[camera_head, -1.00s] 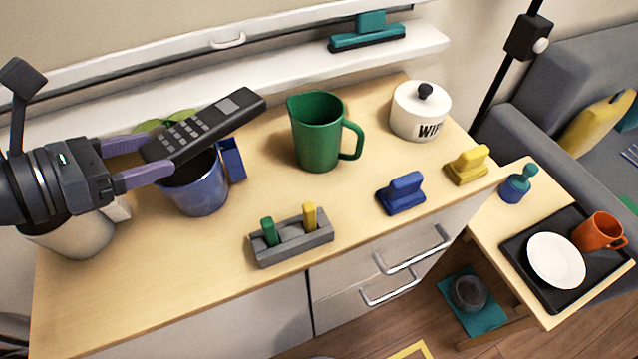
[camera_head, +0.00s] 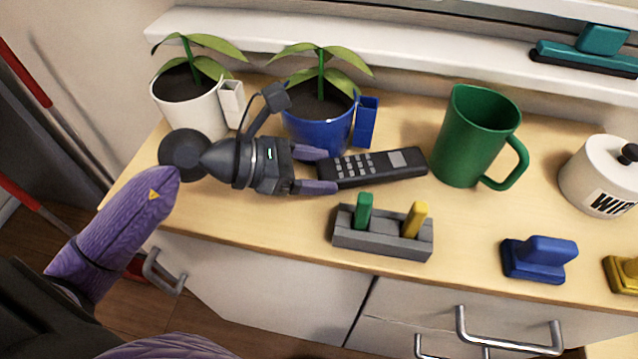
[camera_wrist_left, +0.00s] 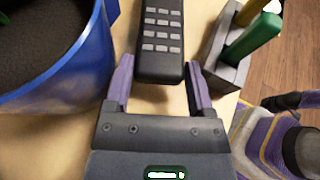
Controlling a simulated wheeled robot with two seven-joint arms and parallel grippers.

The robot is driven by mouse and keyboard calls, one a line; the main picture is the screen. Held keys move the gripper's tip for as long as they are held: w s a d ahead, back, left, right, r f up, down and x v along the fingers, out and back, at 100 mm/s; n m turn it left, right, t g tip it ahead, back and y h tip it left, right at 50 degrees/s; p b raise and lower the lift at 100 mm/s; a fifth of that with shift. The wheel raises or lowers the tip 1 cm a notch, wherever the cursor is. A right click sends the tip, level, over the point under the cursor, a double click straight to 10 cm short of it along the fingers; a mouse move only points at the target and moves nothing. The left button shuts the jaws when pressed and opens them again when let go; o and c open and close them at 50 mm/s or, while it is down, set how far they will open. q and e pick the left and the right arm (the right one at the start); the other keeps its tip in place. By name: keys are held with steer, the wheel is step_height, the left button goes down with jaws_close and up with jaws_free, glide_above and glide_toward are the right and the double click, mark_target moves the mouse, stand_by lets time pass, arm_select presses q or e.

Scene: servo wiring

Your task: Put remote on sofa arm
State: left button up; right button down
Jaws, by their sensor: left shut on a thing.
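The black remote (camera_head: 372,167) with grey buttons lies level, low over the wooden cabinet top, between the blue pot and the green mug. I cannot tell whether it touches the top. My left gripper (camera_head: 326,171) is shut on its left end, one finger along each long side. In the left wrist view the remote (camera_wrist_left: 160,40) points away between the two purple fingers (camera_wrist_left: 158,85). The sofa and its arm are out of view. My right gripper is not in view.
The cabinet top (camera_head: 300,232) holds a white plant pot (camera_head: 193,108), a blue plant pot (camera_head: 320,128), a green mug (camera_head: 470,140), a grey block with two pegs (camera_head: 385,240), a blue stamp-like piece (camera_head: 538,260) and a white lidded pot (camera_head: 600,180).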

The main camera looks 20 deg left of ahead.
arm_select(q)
steer(key=shift+f, duration=1.15)
steer(key=shift+f, duration=0.1)
steer(key=shift+f+b, duration=0.15)
steer(key=shift+b, duration=0.25)
steer(key=o, duration=1.1)
